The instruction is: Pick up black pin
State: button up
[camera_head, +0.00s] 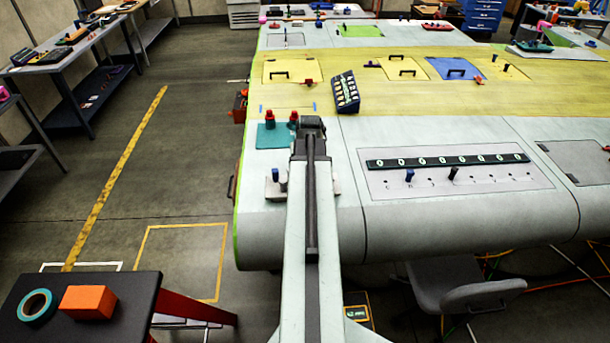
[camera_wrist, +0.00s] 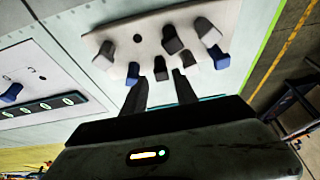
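In the wrist view, several black pins, one of them a black pin (camera_wrist: 160,69), and blue pins, such as a blue pin (camera_wrist: 219,57), stand in a pale holder plate (camera_wrist: 118,44). My gripper (camera_wrist: 159,77) is open, with its two dark fingers apart and pointing at the near edge of the holder. The near black pin shows between or just beyond the fingertips; contact cannot be told. In the head view my arm hides most of the holder (camera_head: 334,183). Another black pin (camera_head: 452,173) and a blue pin (camera_head: 409,175) stand in the wing's hole panel (camera_head: 500,180).
A dark strip with green rings (camera_head: 450,160) lies behind the panel's holes. A teal plate with red knobs (camera_head: 270,137) and a tilted dark box (camera_head: 346,92) lie farther back on the wing. A dark table with an orange block (camera_head: 88,301) stands at lower left.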

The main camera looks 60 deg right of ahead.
jog(key=shift+b+x, duration=0.55)
jog(key=shift+x, duration=0.45)
jog(key=shift+w+d+f, duration=0.1)
jog(key=shift+d+f, duration=0.05)
jog(key=shift+f, duration=0.1)
jog(key=b+x, duration=0.5)
jog(key=shift+w+d, duration=0.1)
jog(key=shift+d, duration=0.05)
jog(key=shift+r, duration=0.2)
grip_shut()
